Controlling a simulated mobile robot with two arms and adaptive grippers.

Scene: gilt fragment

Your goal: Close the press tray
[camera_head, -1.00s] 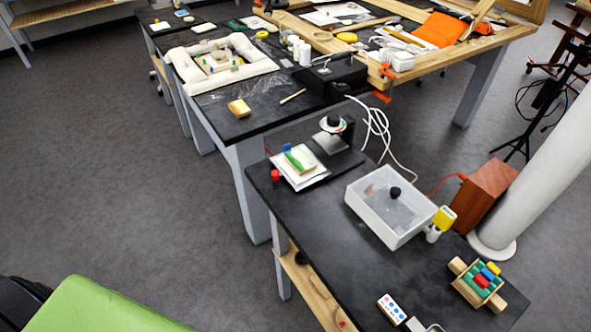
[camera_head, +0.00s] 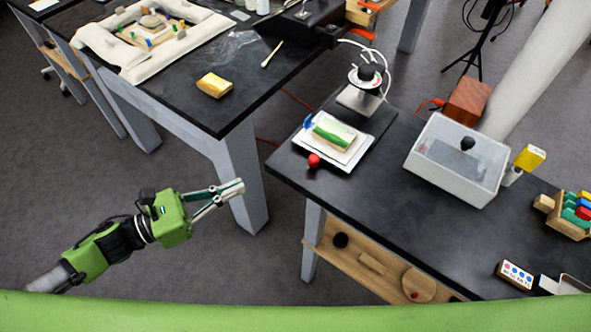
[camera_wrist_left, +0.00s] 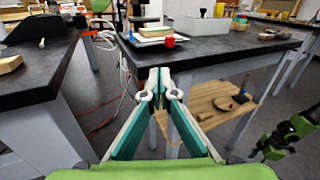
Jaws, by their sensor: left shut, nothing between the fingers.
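The press (camera_head: 366,76) stands on the near black bench, with a round black-topped head on a metal stand. Its white tray (camera_head: 359,160) lies in front of the head, pulled out toward the bench's left edge. A pad with a green piece (camera_head: 333,133) lies on the tray. A red knob (camera_head: 314,160) is at the tray's front edge and also shows in the left wrist view (camera_wrist_left: 169,42). My left gripper (camera_head: 240,188) is shut and empty, left of the bench and apart from the knob. A green arm part of mine shows at right in the wrist view; its fingers are unclear.
A clear box (camera_head: 457,160) stands right of the press. A yellow sponge-like block (camera_head: 214,85) lies on the other table (camera_head: 180,100). The bench has a wooden lower shelf (camera_head: 375,270). Open floor lies around my left gripper.

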